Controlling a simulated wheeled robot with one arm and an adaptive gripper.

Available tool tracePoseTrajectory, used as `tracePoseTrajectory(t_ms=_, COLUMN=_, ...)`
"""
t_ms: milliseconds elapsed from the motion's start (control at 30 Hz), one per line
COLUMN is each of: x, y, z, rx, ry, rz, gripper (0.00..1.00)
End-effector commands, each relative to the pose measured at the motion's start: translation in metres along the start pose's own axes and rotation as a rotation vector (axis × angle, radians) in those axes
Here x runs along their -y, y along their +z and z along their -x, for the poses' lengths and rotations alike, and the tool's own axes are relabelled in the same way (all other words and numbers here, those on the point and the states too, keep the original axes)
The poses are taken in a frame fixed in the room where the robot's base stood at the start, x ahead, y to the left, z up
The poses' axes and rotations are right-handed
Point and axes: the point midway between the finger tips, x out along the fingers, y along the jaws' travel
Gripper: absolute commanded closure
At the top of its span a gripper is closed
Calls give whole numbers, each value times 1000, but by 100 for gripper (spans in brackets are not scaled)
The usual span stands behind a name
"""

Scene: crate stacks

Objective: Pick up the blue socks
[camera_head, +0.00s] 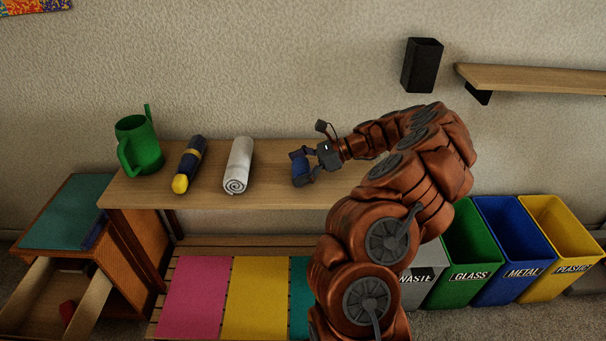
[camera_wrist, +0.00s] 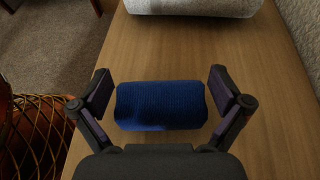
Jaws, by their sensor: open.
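The blue socks (camera_wrist: 161,104) are a rolled, knitted blue bundle on the wooden table in the wrist view. My gripper (camera_wrist: 162,92) is open, with one finger on each side of the bundle. A small gap shows between the socks and each finger. In the head view the blue socks (camera_head: 299,167) show only in part, between the fingers of my gripper (camera_head: 301,168) near the right part of the table. The rest of the bundle is hidden by the gripper there.
The wall shelf (camera_head: 530,79) and black wall box (camera_head: 421,65) are right of the gripper. Labelled bins (camera_head: 513,252) stand lower right.

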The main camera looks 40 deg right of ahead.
Motion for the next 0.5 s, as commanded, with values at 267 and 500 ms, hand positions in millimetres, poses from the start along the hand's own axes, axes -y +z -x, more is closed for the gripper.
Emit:
tracePoseTrajectory(t_ms=267, x=0, y=0, z=-6, rx=0, ry=-1, rz=0, gripper=0)
tracePoseTrajectory(t_ms=500, x=0, y=0, z=-5, rx=0, ry=-2, rz=0, gripper=24)
